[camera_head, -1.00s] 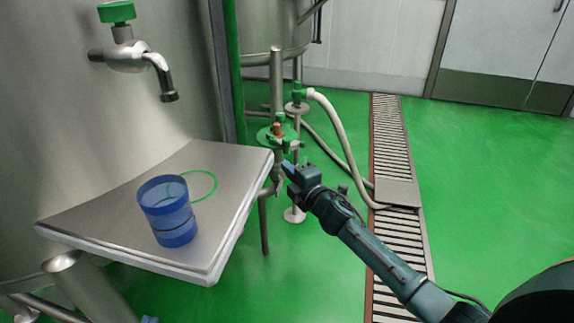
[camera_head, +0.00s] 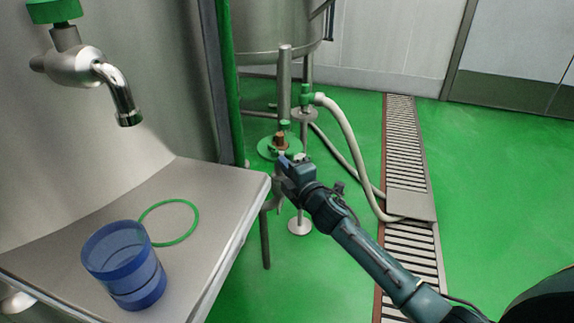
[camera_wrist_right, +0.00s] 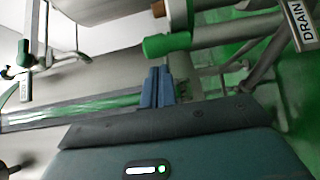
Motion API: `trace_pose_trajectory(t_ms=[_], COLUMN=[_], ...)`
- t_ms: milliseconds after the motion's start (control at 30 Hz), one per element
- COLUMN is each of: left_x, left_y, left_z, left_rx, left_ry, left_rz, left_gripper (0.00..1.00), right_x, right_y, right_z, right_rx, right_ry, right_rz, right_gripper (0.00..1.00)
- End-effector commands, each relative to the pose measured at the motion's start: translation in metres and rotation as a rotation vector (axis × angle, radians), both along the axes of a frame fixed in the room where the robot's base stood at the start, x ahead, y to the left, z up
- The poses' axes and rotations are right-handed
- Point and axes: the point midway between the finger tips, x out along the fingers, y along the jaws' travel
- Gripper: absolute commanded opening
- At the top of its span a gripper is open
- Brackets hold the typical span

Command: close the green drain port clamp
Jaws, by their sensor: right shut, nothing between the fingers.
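The drain port (camera_head: 281,143) stands between the steel tanks in the head view, with a green disc and a brown-orange part on top. I cannot tell how far its clamp is closed. In the right wrist view a green-tipped bar (camera_wrist_right: 166,44) and a tag reading "DRAIN" (camera_wrist_right: 303,22) show near it. My right gripper (camera_head: 284,161) is shut and empty, just in front of and below the port in the head view. In the right wrist view its blue fingers (camera_wrist_right: 157,86) show just below the green tip; contact is unclear. My left gripper is out of view.
A steel shelf (camera_head: 215,215) on the left holds a blue cup (camera_head: 122,265) and a green ring (camera_head: 168,223). A tap (camera_head: 95,70) hangs above. A white hose (camera_head: 350,140) runs behind my arm to the floor grate (camera_head: 405,150). Green floor lies open at right.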

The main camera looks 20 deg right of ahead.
Motion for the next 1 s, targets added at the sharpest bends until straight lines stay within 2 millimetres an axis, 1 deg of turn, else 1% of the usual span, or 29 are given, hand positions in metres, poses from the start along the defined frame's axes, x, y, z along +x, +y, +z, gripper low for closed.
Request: trace_pose_trajectory(t_ms=[567, 1000], left_x=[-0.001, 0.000], left_y=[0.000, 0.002], left_z=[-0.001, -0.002], left_rx=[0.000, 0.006], left_ry=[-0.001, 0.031], left_rz=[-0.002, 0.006], left_gripper=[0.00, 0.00], right_x=[-0.001, -0.004], right_y=[0.001, -0.013], right_z=[0.000, 0.000], right_rx=[0.001, 0.001], right_ry=[0.001, 0.000], right_rz=[0.000, -0.015], right_gripper=[0.00, 0.00])
